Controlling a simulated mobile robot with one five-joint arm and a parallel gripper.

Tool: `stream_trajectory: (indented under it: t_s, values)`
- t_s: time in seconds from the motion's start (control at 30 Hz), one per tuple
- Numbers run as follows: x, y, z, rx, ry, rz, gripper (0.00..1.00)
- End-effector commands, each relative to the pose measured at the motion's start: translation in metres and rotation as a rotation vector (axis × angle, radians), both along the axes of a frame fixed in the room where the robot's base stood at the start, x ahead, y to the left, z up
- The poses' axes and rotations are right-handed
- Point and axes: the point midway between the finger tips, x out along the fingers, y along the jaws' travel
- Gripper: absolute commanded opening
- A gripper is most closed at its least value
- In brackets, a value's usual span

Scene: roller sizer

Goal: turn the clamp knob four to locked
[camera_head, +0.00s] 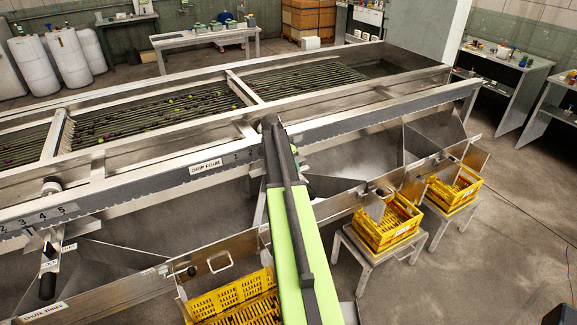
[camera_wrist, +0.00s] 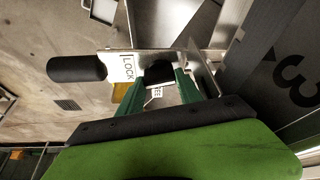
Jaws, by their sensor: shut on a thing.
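In the wrist view, my gripper (camera_wrist: 158,88) has its two green fingers on either side of a black knob (camera_wrist: 158,72), taken as clamp knob four, and is shut on it. A plate marked LOCK (camera_wrist: 127,68) lies just left of the knob. The knob's turn angle cannot be told. In the head view, my green arm reaches over the machine's front rail near the DROP FOUR label (camera_head: 205,166) and hides the gripper and the knob.
A black handle (camera_wrist: 77,69) sticks out left of the LOCK plate. A dark scale with a large 3 (camera_wrist: 296,80) stands close at right. Yellow crates (camera_head: 385,222) sit on stands below the chutes. Another clamp knob (camera_head: 50,187) is at far left.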

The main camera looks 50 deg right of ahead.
Motion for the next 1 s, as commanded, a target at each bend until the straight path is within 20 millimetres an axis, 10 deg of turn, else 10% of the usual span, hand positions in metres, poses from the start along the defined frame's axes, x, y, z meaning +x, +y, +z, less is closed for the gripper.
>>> stream_trajectory:
  t_s: [0.03,0.07,0.23,0.67,1.0]
  values:
    - [0.006,0.001,0.001,-0.003,-0.012,0.008,0.01]
    - [0.006,0.001,0.001,-0.003,-0.011,0.009,0.43]
    - [0.005,0.001,0.001,-0.003,-0.009,0.008,0.64]
    - [0.003,0.003,0.01,-0.002,-0.006,0.006,0.64]
    - [0.004,0.026,0.075,-0.003,-0.006,0.006,0.64]
